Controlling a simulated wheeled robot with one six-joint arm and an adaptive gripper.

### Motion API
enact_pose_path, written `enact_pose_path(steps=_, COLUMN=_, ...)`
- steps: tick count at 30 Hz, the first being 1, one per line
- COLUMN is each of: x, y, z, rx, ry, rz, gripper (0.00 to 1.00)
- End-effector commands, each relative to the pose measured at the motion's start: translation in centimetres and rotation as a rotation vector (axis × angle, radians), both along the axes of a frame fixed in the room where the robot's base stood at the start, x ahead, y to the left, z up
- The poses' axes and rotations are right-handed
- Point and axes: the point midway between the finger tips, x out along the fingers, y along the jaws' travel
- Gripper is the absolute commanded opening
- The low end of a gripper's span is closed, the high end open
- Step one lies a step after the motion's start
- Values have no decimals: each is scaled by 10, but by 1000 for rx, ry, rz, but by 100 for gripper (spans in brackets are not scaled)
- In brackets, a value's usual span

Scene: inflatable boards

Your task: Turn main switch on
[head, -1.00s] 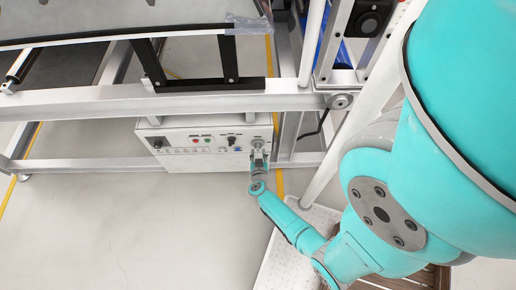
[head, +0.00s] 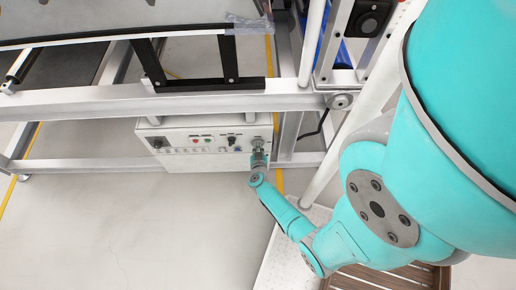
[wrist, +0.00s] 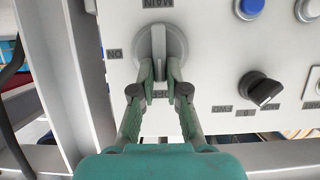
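The main switch (wrist: 158,42) is a round grey rotary knob with a raised bar handle on the white control box (head: 205,138). In the wrist view its handle stands vertical in the picture, in line with the "OFF" label below it; the "ON" label is at its left. My gripper (wrist: 160,70) has its two fingertips on either side of the lower part of the handle, closed in on it. In the head view my gripper (head: 258,147) is at the box's right end and hides part of the switch.
A black selector knob (wrist: 261,88) and a blue button (wrist: 249,8) sit to the right on the panel. A grey frame post (wrist: 85,75) stands close at the left. A frame beam (head: 200,102) runs above the box. The floor in front is clear.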

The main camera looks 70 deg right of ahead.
Motion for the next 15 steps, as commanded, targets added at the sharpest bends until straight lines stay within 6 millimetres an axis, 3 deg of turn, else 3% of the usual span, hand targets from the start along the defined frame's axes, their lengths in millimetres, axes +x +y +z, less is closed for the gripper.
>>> enact_pose_path(steps=15, x=-3, y=-1, z=-1, rx=37, ry=-87, rz=0, gripper=0)
